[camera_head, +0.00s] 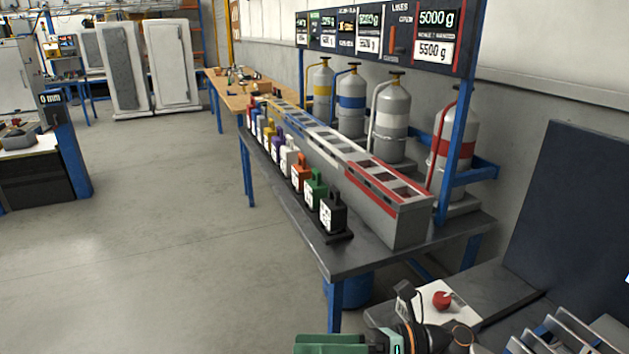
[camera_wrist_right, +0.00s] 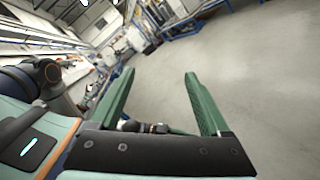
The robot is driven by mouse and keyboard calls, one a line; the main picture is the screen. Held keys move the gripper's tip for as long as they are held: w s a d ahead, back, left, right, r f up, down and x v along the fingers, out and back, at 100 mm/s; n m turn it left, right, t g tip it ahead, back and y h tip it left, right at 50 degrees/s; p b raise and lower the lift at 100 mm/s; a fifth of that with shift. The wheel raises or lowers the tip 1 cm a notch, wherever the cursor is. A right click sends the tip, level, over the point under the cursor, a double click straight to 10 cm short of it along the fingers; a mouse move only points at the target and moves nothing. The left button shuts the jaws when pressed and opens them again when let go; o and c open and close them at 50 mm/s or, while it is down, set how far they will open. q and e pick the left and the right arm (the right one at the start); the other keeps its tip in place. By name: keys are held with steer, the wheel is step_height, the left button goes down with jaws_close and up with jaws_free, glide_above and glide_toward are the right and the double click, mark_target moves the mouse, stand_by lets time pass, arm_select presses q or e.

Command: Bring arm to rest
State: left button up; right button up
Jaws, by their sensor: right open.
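My right gripper (camera_head: 330,344) shows at the bottom edge of the head view, with its green fingers pointing left. In the right wrist view its two green fingers (camera_wrist_right: 160,100) stand apart with nothing between them but a view of the floor and room. The gripper is open and empty, in front of the charging table's near end. My left gripper is not in the head view.
A red knob (camera_head: 441,299) sits on a white panel at the lower right. The grey floor (camera_head: 150,240) on the left is clear.

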steer(key=w+d+f+m+t+h+p, duration=0.1)
steer(key=w+d+f+m+t+h, duration=0.2)
steer(key=m+t, duration=0.8)
steer(key=w+d+f+m+t+h+p, duration=0.15)
steer(key=d+f+m+t+h, duration=0.3)
steer(key=m, duration=1.25)
steer(key=s+d+f+m+g+h+p, duration=0.1)
steer(key=s+d+f+m+g+h, duration=0.2)
steer(key=s+f+m, duration=0.4)
steer(key=s+d+f+m+g+h+p, duration=0.1)
steer(key=s+d+f+m+g+h, duration=0.2)
steer(key=s+d+f+m+h, duration=0.2)
steer(key=s+d+f+m, duration=0.1)
steer(key=s+f+m, duration=0.2)
steer(key=s+f, duration=0.2)
steer(key=shift+s+d+f, duration=0.15)
steer(key=shift+f, duration=0.8)
steer(key=shift+g+h, duration=0.25)
